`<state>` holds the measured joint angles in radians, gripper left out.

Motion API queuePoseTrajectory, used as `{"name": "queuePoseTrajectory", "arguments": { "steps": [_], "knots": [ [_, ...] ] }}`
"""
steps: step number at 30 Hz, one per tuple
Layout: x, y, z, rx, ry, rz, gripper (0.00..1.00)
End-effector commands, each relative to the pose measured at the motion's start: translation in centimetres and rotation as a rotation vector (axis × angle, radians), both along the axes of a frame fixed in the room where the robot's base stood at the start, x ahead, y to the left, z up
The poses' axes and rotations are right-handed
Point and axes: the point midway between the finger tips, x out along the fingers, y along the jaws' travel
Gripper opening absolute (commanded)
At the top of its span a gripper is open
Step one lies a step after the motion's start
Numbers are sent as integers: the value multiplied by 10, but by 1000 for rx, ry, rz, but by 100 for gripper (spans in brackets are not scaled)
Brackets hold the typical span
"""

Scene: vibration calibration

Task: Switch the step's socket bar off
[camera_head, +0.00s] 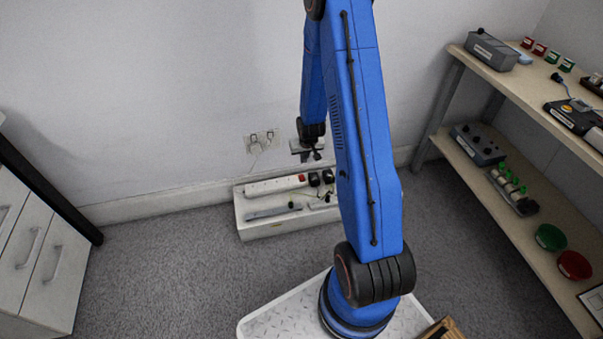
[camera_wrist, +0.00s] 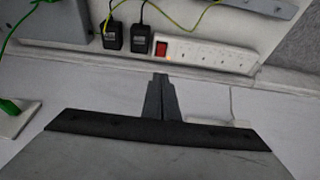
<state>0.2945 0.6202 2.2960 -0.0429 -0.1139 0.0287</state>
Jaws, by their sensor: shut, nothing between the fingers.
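The white socket bar (camera_head: 272,186) lies along the back of the low white step (camera_head: 262,230) by the wall. Its red rocker switch (camera_head: 302,178) is at the bar's right end; I cannot tell its position. In the wrist view the bar (camera_wrist: 215,55) shows its row of sockets, with the red switch (camera_wrist: 161,48) at its left end. My gripper (camera_head: 317,154) is above the step near the wall. In the wrist view its shut, empty fingers (camera_wrist: 160,77) point toward the red switch, with a visible gap in the picture; contact does not show.
A grey strip (camera_head: 273,212) lies on the step in front of the bar. Wall sockets (camera_head: 262,141) are above the step.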

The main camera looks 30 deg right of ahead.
Motion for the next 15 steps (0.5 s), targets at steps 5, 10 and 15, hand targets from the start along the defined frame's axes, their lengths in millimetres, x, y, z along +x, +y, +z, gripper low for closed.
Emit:
{"name": "queuePoseTrajectory", "arguments": {
  "steps": [5, 10, 15],
  "knots": [
    [0, 0, -2, 0, 0, 0, 0],
    [0, 0, -1, 0, 0, 0, 0],
    [2, -1, -7, 0, 1, 0, 0]
  ]
}}
